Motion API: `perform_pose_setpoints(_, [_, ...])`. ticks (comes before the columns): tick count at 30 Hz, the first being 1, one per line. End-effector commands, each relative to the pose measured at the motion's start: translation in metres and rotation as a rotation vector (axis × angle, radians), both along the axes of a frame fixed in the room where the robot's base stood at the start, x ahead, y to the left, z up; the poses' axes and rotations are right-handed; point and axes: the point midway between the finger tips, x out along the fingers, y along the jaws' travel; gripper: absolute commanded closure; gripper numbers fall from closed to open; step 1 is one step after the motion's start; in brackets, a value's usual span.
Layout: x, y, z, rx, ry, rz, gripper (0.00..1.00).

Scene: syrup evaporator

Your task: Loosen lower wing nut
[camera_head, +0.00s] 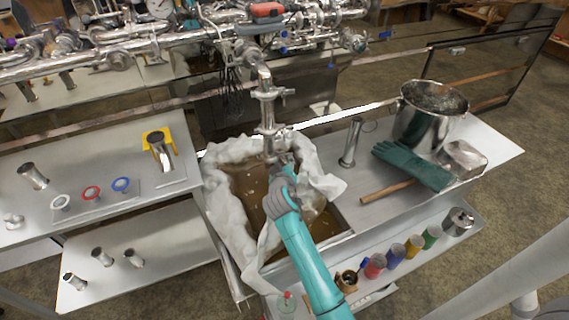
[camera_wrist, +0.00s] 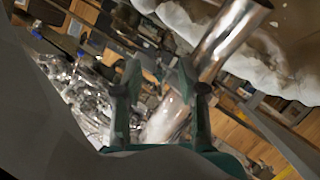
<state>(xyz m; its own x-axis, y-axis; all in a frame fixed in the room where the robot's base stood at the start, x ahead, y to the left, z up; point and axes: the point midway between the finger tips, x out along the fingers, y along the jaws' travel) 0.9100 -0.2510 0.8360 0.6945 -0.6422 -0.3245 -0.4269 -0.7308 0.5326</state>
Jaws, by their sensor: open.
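A vertical steel pipe (camera_head: 267,115) hangs from the overhead pipework above a cloth-lined basin. It has a clamp with a side handle on its upper part (camera_head: 269,94). Its lower end, where a joint shows, is close to my gripper (camera_head: 281,165) and partly covered by it. I cannot pick out the lower wing nut in either view. In the wrist view my gripper (camera_wrist: 159,76) has its two fingers apart, with no nut seen between them. A shiny steel tube (camera_wrist: 228,38) runs diagonally just beyond the right finger; I cannot tell whether they touch.
The basin holds brown liquid with white cloth (camera_head: 228,205) around its rim. On the right are a steel pot (camera_head: 412,125), green gloves (camera_head: 415,165) and a wooden-handled tool (camera_head: 388,191). Several coloured jars (camera_head: 395,255) line the lower shelf. The left table (camera_head: 105,160) has free room.

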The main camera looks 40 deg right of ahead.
Motion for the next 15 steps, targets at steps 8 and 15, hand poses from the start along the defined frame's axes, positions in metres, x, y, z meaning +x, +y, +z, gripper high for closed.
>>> perform_pose_setpoints(8, [0.0031,-0.0033,-0.0011,-0.001,-0.001,0.000,0.59])
perform_pose_setpoints(15, [0.0030,-0.0032,-0.0009,-0.001,-0.001,0.000,0.99])
